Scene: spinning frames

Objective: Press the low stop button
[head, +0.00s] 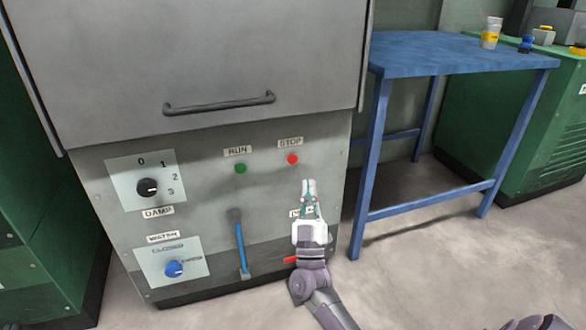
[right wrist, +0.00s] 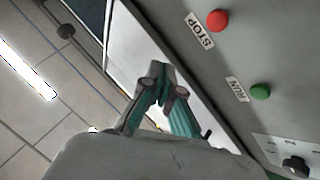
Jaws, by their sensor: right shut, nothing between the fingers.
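The red stop button (head: 292,159) sits on the grey machine panel under a STOP label (head: 290,143). In the right wrist view the red button (right wrist: 218,20) is at the upper right, beside its STOP label (right wrist: 199,30). My right gripper (head: 309,187) is shut and empty. Its fingertips point up and appear just below and right of the red button in the head view, apart from it. In the right wrist view the closed fingertips (right wrist: 160,80) are left of the button and not on it. My left gripper is not in view.
A green RUN button (head: 240,168) is left of the stop button. A black knob (head: 147,187), a blue knob (head: 173,269) and a blue-handled lever (head: 241,248) share the panel. My gripper partly hides another label. A blue table (head: 430,52) stands right; bare floor lies in front.

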